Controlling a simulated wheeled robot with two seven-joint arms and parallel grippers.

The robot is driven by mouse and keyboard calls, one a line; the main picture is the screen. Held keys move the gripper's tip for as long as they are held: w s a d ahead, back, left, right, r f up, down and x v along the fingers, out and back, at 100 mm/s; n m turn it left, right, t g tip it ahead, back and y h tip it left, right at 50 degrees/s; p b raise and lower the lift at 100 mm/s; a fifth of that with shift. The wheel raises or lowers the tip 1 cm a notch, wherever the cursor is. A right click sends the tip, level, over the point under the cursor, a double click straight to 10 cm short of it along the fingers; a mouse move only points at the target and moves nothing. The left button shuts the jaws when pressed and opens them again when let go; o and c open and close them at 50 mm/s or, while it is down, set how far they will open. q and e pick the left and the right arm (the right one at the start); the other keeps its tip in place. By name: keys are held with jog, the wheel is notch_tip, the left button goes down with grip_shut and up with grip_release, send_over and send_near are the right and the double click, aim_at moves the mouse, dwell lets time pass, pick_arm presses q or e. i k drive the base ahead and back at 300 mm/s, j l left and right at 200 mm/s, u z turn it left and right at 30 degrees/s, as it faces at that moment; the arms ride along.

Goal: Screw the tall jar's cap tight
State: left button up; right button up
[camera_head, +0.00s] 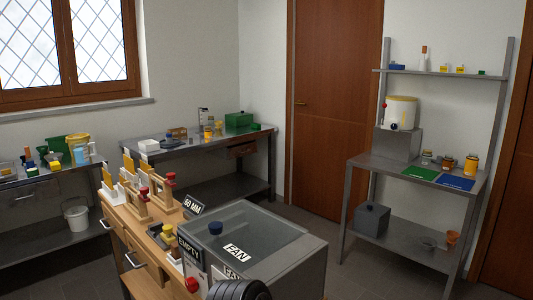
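An orange tall jar (471,164) with a pale top stands upright at the right end of the grey workbench on the right. It is small in view, and I cannot tell whether its cap is tight or loose. Two shorter jars stand to its left, one clear jar (427,157) and one with an orange-brown tint (447,162).
A green mat (419,173) and a blue mat (455,183) lie in front of the jars. A grey box labelled FAN (300,252) and a wooden cabinet (130,235) fill the foreground. Open floor (375,278) lies between the box and the right workbench.

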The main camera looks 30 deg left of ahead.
aim_at(208, 132)
jog(key=i+z, duration=0.15)
jog(key=i, duration=0.6)
jog(key=i+u, duration=0.1)
jog(key=i, duration=0.4)
jog(key=i+l+u, duration=0.1)
jog(key=i, duration=0.4)
jog(key=i+l+u, duration=0.1)
jog(key=i, duration=0.35)
jog(key=i+l+u, duration=0.1)
jog(key=i, duration=0.4)
jog(key=i+j+u, duration=0.25)
jog(key=u, duration=0.15)
jog(key=i+j+u, duration=0.15)
jog(key=i+u, duration=0.7)
jog(key=i+l+u, duration=0.1)
jog(key=i+u, duration=0.3)
jog(key=i+l+u, duration=0.15)
jog(key=i+u, duration=0.15)
jog(key=u, duration=0.15)
jog(key=i+z, duration=0.1)
jog(key=i, duration=0.45)
jog(key=i+j+z, duration=0.1)
jog(key=i, duration=0.5)
jog(key=i+j+z, duration=0.1)
jog(key=i, duration=0.45)
jog(key=i+j, duration=0.2)
jog(key=i, duration=0.35)
jog(key=i+z, duration=0.3)
jog(key=i, duration=0.75)
jog(key=z, duration=0.15)
